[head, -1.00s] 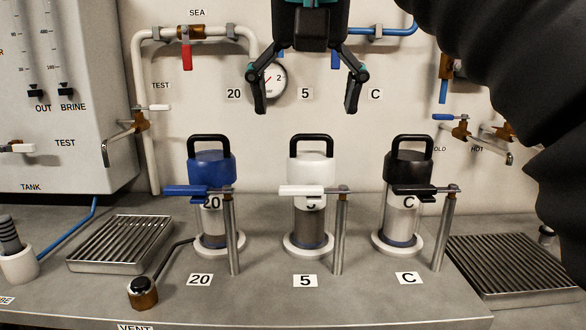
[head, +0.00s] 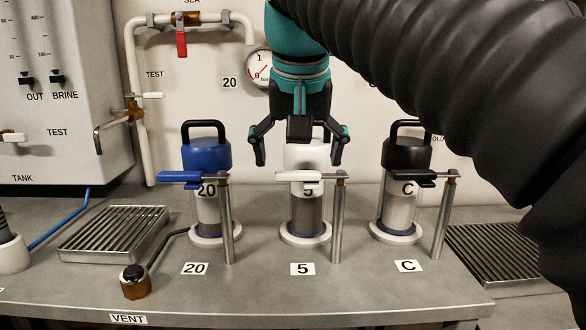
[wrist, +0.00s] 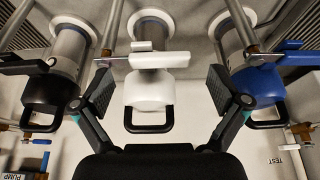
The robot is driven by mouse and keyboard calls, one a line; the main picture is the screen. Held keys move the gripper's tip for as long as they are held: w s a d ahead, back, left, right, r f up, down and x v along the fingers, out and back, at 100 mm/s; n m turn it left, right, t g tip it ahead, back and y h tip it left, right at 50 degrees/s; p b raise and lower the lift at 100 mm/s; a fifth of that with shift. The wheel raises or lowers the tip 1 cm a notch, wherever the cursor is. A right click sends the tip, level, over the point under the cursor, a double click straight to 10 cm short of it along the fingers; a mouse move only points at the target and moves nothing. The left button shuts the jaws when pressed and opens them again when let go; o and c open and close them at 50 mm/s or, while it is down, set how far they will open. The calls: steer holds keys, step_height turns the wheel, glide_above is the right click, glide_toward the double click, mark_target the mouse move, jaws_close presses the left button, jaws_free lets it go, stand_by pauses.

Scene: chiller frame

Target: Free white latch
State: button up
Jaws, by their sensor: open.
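The white latch (head: 300,176) is a flat white bar lying across the front of the white-topped canister (head: 305,212) in the middle, above the label 5. Its right end meets the top of a metal post (head: 339,222). In the wrist view the white latch (wrist: 155,60) crosses the white cap (wrist: 147,92). My gripper (head: 298,160) is open and empty, with its fingers spread to either side of the white cap. In the wrist view my gripper (wrist: 160,92) also has its fingers wide apart, with the cap between them. I see no contact with the latch.
A blue canister (head: 207,155) with a blue latch (head: 193,177) stands left. A black canister (head: 407,154) with a black latch (head: 408,175) stands right. A grated tray (head: 115,234) and a brass vent valve (head: 135,284) are at the left. The front counter strip is mostly clear.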

steer(key=shift+w+f, duration=0.3)
steer(key=shift+f, duration=0.35)
steer(key=c, duration=1.7)
